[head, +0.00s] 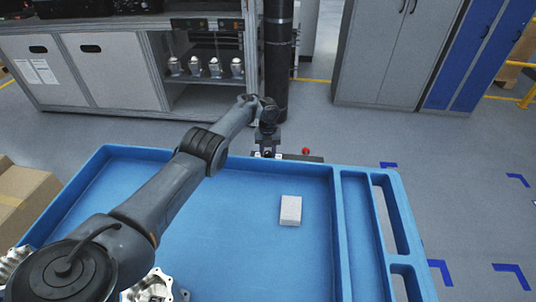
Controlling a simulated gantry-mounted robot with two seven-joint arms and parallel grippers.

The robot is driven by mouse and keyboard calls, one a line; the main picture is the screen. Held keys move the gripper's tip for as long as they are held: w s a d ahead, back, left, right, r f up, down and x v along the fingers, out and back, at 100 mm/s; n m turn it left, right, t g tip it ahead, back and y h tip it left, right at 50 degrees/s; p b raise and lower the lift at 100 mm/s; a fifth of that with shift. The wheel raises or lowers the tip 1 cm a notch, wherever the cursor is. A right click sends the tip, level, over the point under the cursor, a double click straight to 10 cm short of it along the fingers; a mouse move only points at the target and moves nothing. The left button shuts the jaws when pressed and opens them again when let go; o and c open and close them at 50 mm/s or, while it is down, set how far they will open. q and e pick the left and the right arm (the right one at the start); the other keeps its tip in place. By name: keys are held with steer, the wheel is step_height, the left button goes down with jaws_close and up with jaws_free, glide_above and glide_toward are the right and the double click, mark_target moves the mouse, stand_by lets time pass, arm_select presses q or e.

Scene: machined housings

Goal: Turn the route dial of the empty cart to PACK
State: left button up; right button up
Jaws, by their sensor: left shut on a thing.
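The cart (245,163) is a blue tray-topped one, filling the lower middle of the head view. A dark control panel (314,158) sits at its far edge. My left arm reaches across the tray, and my left gripper (267,153) points down at this panel, shut on what appears to be the route dial. The dial and its markings are hidden by the gripper, so its setting cannot be read. My right gripper is not in view.
A small white block (291,210) lies in the tray. A red knob (306,151) stands on the panel, right of my gripper. Metal housings (150,287) show at lower left, partly behind my arm. A cardboard box (22,195) is at left. A workbench (115,75) and grey cabinets (395,50) stand behind.

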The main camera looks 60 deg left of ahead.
mark_target(268, 152)
arm_select(q)
steer(key=m+b, duration=0.1)
steer(key=m, duration=0.3)
steer(key=shift+m+b, duration=0.9)
steer(key=shift+m, duration=1.9)
steer(key=o, duration=1)
steer(key=shift+o, duration=0.2)
steer(key=shift+r, duration=0.1)
step_height(268, 152, up, 11)
steer(key=p, duration=0.4)
steer(key=shift+f, duration=0.2)
